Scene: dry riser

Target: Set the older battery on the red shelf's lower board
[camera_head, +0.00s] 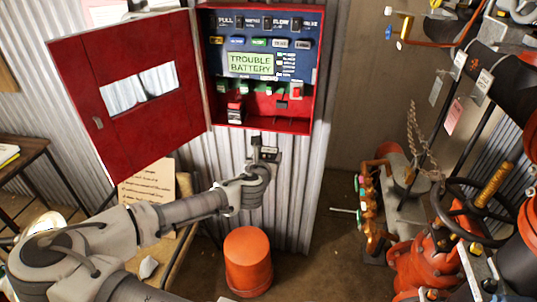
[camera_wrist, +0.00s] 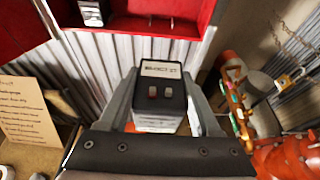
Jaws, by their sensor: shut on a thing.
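My gripper (camera_head: 262,152) is shut on a dark battery (camera_wrist: 160,92). In the wrist view the battery sits between both fingers, with two small terminals and a white label on its face. The label's print looks like a date but is too blurred to read surely. In the head view the gripper is below the red cabinet (camera_head: 265,126), in front of the corrugated wall, and the held battery is small there. Another dark block (camera_head: 235,112) with a pale label, perhaps a second battery, stands at the cabinet's lower left. I cannot make out a separate red shelf.
The cabinet's red door (camera_head: 135,85) hangs open to the left. A panel reading "TROUBLE BATTERY" (camera_head: 251,65) is inside. An orange bucket (camera_head: 248,262) stands on the floor below. A written card (camera_head: 148,185) is at left. Pipes and valves (camera_head: 430,250) crowd the right.

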